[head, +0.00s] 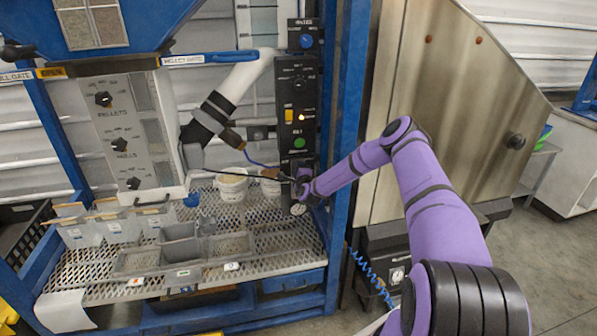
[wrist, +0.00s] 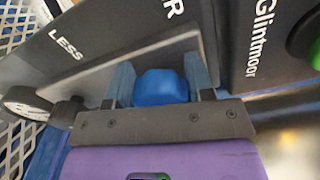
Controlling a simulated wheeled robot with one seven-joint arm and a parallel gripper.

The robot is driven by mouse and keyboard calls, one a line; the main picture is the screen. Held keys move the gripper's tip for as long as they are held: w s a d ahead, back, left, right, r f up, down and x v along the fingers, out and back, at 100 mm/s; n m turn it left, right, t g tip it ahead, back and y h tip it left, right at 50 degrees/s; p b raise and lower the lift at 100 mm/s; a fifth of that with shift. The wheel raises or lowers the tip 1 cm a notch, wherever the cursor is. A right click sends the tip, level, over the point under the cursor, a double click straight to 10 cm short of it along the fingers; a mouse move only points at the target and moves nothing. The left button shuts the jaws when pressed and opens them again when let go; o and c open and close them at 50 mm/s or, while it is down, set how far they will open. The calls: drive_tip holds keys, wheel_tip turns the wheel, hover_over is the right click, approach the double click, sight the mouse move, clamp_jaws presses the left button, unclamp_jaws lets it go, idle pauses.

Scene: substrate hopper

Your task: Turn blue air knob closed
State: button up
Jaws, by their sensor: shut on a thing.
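The blue air knob (wrist: 160,88) shows in the wrist view on a dark panel, between the two fingers of my gripper (wrist: 159,82). My gripper is shut on the knob, one finger on each side. The panel has the word "LESS" at left and a cut-off word ending in "R" above. In the head view my gripper (head: 301,184) is at the lower part of the dark control panel (head: 297,90). It hides the knob there. No clear mark of the knob's turn angle shows.
A round gauge (head: 298,209) sits just below my gripper. A green button (head: 299,143) and another blue knob (head: 306,41) are higher on the panel. A white tub (head: 231,185) stands to the left on the mesh shelf. A blue frame post (head: 347,120) is close at right.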

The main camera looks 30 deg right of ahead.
idle(0.3)
drive_tip(key=o, duration=0.9)
drive_tip(key=shift+o, duration=0.2)
drive_tip(key=v, duration=1.1)
